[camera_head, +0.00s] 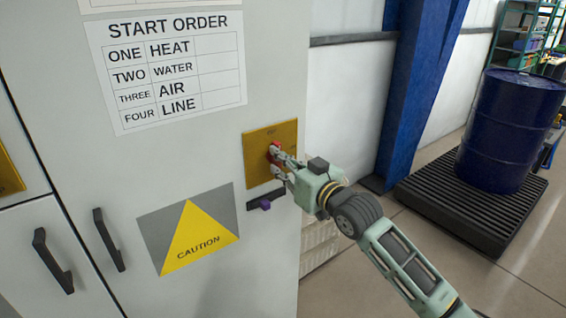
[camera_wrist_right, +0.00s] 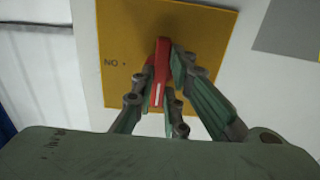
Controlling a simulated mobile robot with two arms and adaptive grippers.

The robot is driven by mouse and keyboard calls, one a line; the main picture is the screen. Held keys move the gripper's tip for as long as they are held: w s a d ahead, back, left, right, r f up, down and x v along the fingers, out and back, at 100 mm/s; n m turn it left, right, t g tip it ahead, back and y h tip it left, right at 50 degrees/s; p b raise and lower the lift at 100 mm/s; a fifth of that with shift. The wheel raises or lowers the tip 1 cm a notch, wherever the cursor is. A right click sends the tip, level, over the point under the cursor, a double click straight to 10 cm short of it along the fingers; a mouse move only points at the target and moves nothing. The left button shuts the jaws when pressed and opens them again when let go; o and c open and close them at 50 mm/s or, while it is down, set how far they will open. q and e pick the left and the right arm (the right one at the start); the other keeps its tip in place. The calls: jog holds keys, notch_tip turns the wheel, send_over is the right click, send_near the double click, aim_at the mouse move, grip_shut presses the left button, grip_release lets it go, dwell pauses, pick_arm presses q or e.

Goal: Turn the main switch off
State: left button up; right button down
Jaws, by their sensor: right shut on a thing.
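The main switch is a red handle (camera_wrist_right: 160,66) on a yellow plate (camera_head: 257,137) on the cabinet's front, near its right edge. My right gripper (camera_head: 275,158) is at the plate, with its fingers on both sides of the red handle. In the right wrist view the gripper (camera_wrist_right: 161,78) is shut on the handle, which has a white line along it. The letters "NO" show on the plate (camera_wrist_right: 118,30) in that view. The fingers hide part of the handle in the head view. My left gripper is not in view.
A purple part on a dark holder (camera_head: 265,204) sits just below the plate. The cabinet (camera_head: 190,165) carries a START ORDER sheet (camera_head: 170,65), a CAUTION sign (camera_head: 190,230) and black door handles (camera_head: 108,240). A blue drum (camera_head: 508,130) on a black pallet (camera_head: 465,205) stands at the right.

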jog(key=shift+f, duration=0.1)
dwell(0.3)
jog(key=c, duration=1.8)
grip_release()
jog(key=shift+o, duration=0.2)
jog(key=v, duration=1.2)
